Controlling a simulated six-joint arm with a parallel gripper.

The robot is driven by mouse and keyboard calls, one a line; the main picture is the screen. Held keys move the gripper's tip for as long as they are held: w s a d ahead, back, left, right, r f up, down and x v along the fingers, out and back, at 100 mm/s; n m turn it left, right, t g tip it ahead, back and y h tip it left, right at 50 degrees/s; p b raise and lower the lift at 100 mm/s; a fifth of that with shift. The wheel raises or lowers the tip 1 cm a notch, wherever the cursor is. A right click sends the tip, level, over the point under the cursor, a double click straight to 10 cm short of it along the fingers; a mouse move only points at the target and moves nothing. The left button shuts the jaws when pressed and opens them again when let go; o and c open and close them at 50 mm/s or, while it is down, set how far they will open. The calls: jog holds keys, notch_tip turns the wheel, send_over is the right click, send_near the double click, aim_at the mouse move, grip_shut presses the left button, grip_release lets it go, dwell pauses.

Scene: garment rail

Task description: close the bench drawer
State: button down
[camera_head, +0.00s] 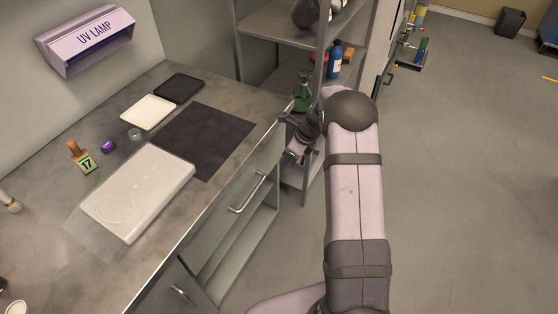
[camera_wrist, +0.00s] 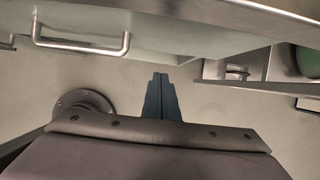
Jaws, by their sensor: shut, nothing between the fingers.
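The bench drawer (camera_head: 232,213) has a grey front with a metal bar handle (camera_head: 248,194), below the edge of the bench top. How far it stands out from the bench I cannot tell. The handle also shows at the upper left of the wrist view (camera_wrist: 80,47). My gripper (camera_head: 290,157) is beside the far end of the drawer front, partly hidden by my own wrist. In the wrist view its dark fingers (camera_wrist: 160,76) are together and empty, below the drawer front in the picture and right of the handle. I see no contact.
The bench top (camera_head: 222,185) holds a dark mat (camera_head: 205,138), a white tray (camera_head: 140,192) and small items. An open recess (camera_head: 240,255) lies under the drawer. A metal shelf rack (camera_head: 275,30) with bottles stands just beyond my gripper.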

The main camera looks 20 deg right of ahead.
jog(key=v, duration=0.8)
jog(key=s+d+f+m+b, duration=0.25)
jog(key=d+f+b, duration=0.35)
jog(key=f+b, duration=0.3)
jog(key=s+d+f+m+b, duration=0.1)
jog(key=s+d+f+b, duration=0.3)
jog(key=d+f+b, duration=0.45)
jog(key=s+a+f+m+t+y+b, duration=0.1)
jog(key=s+a+f+m+y+b, duration=0.1)
jog(key=f+b, duration=0.3)
jog(key=s+a+f+m+t+y+b, duration=0.1)
jog(key=s+a+f+m+b, duration=0.2)
jog(key=f, duration=0.5)
jog(key=w+a+r+n+t+y, duration=0.3)
jog(key=r+n, duration=0.1)
jog(key=r, duration=0.5)
jog(key=w+a+r+n+t+y, duration=0.3)
jog(key=r+n+t, duration=0.1)
jog(key=r, duration=0.4)
jog(key=shift+r+t+y, duration=0.3)
jog(key=shift+r, duration=0.1)
jog(key=shift+w+n, duration=0.1)
jog(key=shift+n, duration=0.15)
